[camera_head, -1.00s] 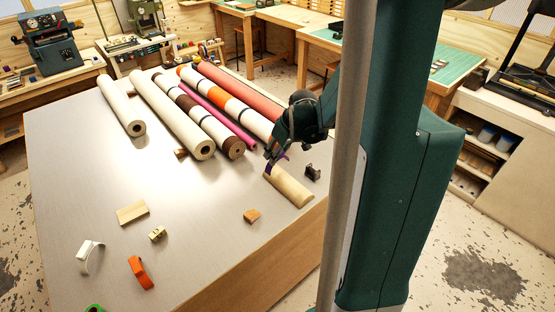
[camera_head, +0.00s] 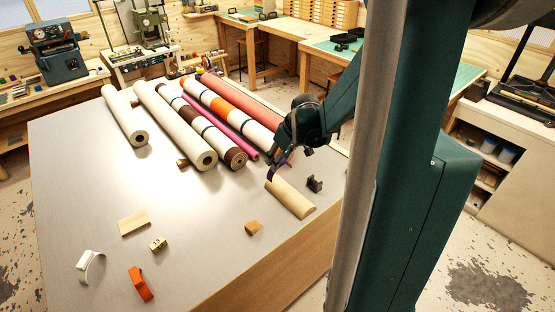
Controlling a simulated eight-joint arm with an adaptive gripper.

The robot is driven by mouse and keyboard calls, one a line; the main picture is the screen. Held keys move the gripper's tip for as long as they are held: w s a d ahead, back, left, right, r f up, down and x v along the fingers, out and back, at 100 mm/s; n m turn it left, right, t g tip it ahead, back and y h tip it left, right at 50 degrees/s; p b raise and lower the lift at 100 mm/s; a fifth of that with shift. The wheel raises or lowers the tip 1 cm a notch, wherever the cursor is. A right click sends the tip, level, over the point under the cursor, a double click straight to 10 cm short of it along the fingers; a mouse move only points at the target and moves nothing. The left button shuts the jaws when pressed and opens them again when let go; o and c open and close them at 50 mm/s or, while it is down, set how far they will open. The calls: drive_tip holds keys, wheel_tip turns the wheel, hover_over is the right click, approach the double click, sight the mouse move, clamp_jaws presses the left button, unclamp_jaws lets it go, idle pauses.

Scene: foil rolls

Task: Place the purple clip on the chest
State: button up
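The purple clip (camera_head: 287,165) is a small curved band, largely hidden by my gripper. It shows at the far end of a short tan half-round piece (camera_head: 290,198); I cannot tell whether they touch. My gripper (camera_head: 277,166) points down at the clip, its fingertips at the band. The fingers are small and dark, so I cannot tell whether they are closed on it. The large wooden unit with a flat grey top (camera_head: 75,190) seems to be the chest; the clip and my gripper are over its right part.
Several long rolls (camera_head: 180,125) lie side by side at the back of the top. A dark holder (camera_head: 315,184) stands right of the tan piece. Wood blocks (camera_head: 134,222), a white clip (camera_head: 90,262) and an orange clip (camera_head: 141,284) lie at front left.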

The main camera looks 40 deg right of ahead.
drive_tip(key=shift+w, duration=0.1)
idle(0.3)
drive_tip(key=shift+w+a+r, duration=0.1)
drive_tip(key=shift+w+a, duration=0.3)
drive_tip(key=shift+w, duration=0.1)
drive_tip(key=w+a+r+n+y+p, duration=0.1)
drive_tip(key=w+a+n, duration=0.1)
drive_tip(key=w+a, duration=1.15)
drive_tip(key=w+a+r+n+y+p, duration=0.1)
drive_tip(key=w+a+n+p, duration=0.1)
drive_tip(key=w+a, duration=1.15)
drive_tip(key=w+a+f+n+g+y+p, duration=0.1)
drive_tip(key=a+n, duration=0.3)
drive_tip(key=a, duration=4.1)
drive_tip(key=shift+w+g+p, duration=0.35)
drive_tip(key=shift+g+p, duration=0.05)
drive_tip(key=shift+p, duration=0.15)
wheel_tip(320, 180, down, 6)
drive_tip(key=shift+p, duration=0.4)
